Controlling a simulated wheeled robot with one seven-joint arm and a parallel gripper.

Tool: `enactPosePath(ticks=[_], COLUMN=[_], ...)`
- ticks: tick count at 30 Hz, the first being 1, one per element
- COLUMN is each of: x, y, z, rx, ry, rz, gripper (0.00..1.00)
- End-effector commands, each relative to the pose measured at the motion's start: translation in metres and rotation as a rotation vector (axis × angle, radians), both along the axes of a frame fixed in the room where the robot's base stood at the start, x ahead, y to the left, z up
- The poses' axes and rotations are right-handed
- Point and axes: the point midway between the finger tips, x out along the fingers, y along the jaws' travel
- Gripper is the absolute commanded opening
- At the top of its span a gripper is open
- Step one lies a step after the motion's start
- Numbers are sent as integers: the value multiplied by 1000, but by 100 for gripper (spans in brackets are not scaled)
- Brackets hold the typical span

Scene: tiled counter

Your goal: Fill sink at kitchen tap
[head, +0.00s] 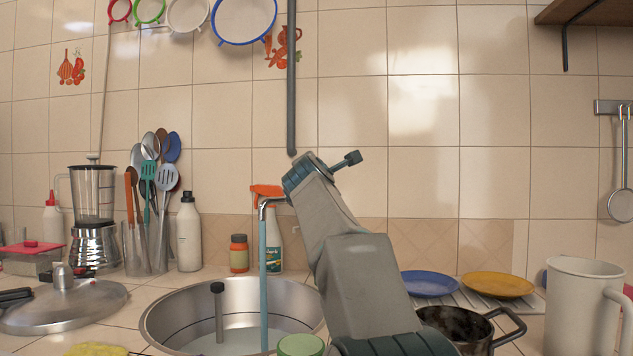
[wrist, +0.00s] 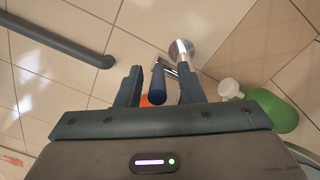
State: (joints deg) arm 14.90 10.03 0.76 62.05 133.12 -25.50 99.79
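The round steel sink (head: 165,318) is set into the counter at the lower middle of the head view. A chrome tap (head: 268,201) is above it, and a light blue column of water (head: 263,270) runs from its spout into the sink. A pale surface shows in the sink bottom; its depth is unclear. My arm hides the tap's right part. In the wrist view my gripper (wrist: 160,72) is open, its fingers on either side of a dark blue cylinder (wrist: 157,86), apparently the tap's handle, with gaps visible. The tap's chrome wall flange (wrist: 181,48) shows just beyond.
A dark upright rod (head: 218,312) stands in the sink. An orange-topped spray bottle (head: 273,245) is close behind the tap. A grey pipe (head: 291,80) hangs above. A pot (head: 463,325), plates (head: 430,283) and a white jug (head: 575,310) crowd the right.

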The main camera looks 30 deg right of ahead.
Motion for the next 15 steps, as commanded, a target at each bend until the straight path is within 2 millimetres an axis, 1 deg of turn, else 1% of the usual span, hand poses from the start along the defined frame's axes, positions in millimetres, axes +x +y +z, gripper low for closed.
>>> enactPosePath(ticks=[5, 15], x=[-19, -72], y=[14, 48], z=[0, 0], rx=[-1, 1], ry=[-2, -1], rz=[4, 5], gripper=[34, 34])
